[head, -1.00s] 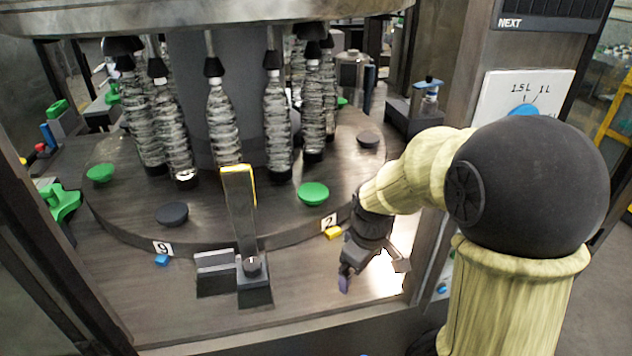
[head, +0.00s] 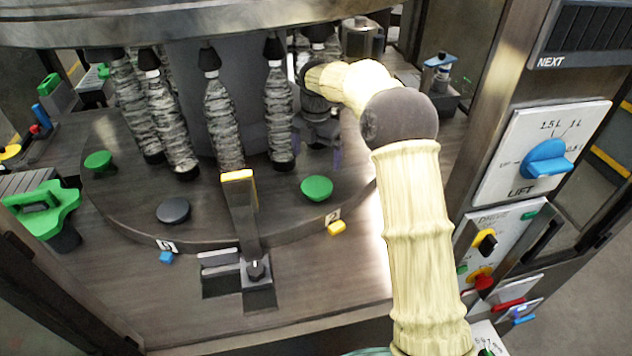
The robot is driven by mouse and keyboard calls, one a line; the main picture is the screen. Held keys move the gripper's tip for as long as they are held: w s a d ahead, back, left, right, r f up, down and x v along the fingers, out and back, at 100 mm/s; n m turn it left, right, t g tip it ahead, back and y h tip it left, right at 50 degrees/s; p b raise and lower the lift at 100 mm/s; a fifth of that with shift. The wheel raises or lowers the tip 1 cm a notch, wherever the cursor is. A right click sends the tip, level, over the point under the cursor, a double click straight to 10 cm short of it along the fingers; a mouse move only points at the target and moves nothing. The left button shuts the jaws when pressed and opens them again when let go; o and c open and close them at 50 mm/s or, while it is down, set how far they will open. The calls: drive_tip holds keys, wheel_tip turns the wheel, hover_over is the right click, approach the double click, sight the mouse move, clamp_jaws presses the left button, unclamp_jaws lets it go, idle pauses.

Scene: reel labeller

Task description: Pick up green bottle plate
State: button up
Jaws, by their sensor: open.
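Green bottle plates sit on the round dark turntable (head: 250,222). One green plate (head: 317,188) is at the front right, near the label 2. Another green plate (head: 98,161) is at the left edge. My gripper (head: 318,158) points down over the right part of the turntable, just behind the front-right green plate in the picture. Its fingers are apart with no plate seen between them. I cannot tell its exact height above the turntable.
Several clear ribbed bottles (head: 222,120) hang around the central column, close to my gripper's left. A dark plate (head: 173,210) lies front left. An upright yellow-topped bracket (head: 241,215) stands at the front edge. A control panel (head: 543,155) with a blue knob is on the right.

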drive_tip(key=p, duration=0.3)
hover_over(317, 185)
wheel_tip(317, 185, down, 7)
drive_tip(key=shift+s+d+r, duration=0.1)
drive_tip(key=shift+d+r, duration=0.05)
drive_tip(key=shift+r, duration=0.05)
drive_tip(key=shift+a+f+b, duration=0.1)
drive_tip(key=shift+a+b, duration=0.1)
drive_tip(key=shift+b, duration=0.1)
drive_tip(key=shift+s+a, duration=0.1)
drive_tip(key=shift+f+p, duration=0.45)
drive_tip(key=shift+p, duration=0.2)
wheel_tip(317, 185, down, 4)
drive_tip(key=shift+f+p, duration=0.15)
drive_tip(key=shift+p, duration=0.85)
drive_tip(key=c, duration=1)
